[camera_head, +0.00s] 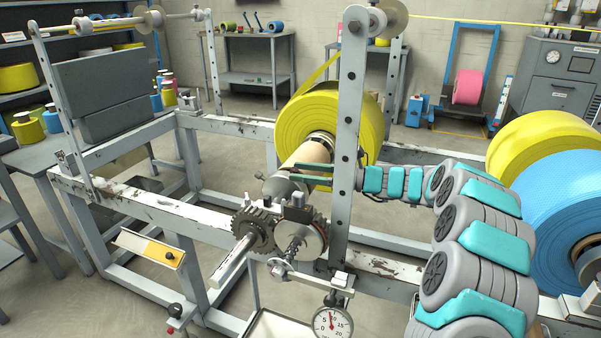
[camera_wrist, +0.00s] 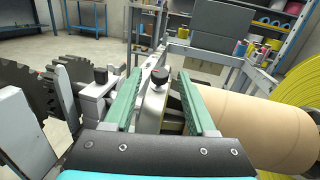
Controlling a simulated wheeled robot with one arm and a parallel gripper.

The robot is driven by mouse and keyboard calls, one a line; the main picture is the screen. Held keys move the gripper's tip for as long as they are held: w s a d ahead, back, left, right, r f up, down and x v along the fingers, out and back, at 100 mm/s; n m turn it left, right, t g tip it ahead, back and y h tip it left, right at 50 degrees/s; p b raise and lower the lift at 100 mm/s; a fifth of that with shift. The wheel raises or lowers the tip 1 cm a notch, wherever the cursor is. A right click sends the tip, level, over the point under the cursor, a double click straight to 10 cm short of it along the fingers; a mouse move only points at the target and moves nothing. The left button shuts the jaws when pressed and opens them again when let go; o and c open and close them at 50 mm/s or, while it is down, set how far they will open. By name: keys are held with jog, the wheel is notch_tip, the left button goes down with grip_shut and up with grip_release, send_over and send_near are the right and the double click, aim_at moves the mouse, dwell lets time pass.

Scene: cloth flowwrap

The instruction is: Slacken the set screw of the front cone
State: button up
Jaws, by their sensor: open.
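The front cone (camera_head: 284,187) is a grey piece at the near end of the cardboard core (camera_head: 309,157), which carries the yellow roll. The core shows large at the right of the wrist view (camera_wrist: 260,130). A black-headed knob (camera_wrist: 160,77), probably the set screw, stands between my fingers in the wrist view, beyond the fingertips or level with them; contact is not clear. My gripper (camera_head: 297,173) reaches in from the right past the upright post, at the cone. Its two green fingers (camera_wrist: 160,90) are parted, with nothing visibly clamped. The fingers hide part of the cone in the wrist view.
A perforated steel post (camera_head: 346,140) stands close to my gripper. Toothed gears (camera_head: 254,229) and a dial gauge (camera_head: 332,322) sit below on the frame. The yellow roll (camera_head: 345,118) is just behind. Another black knob (camera_wrist: 100,75) stands left of my fingers.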

jog(key=s+d, duration=0.1)
jog(key=d, duration=0.6)
jog(key=shift+b, duration=0.3)
jog(key=shift+s+f, duration=0.1)
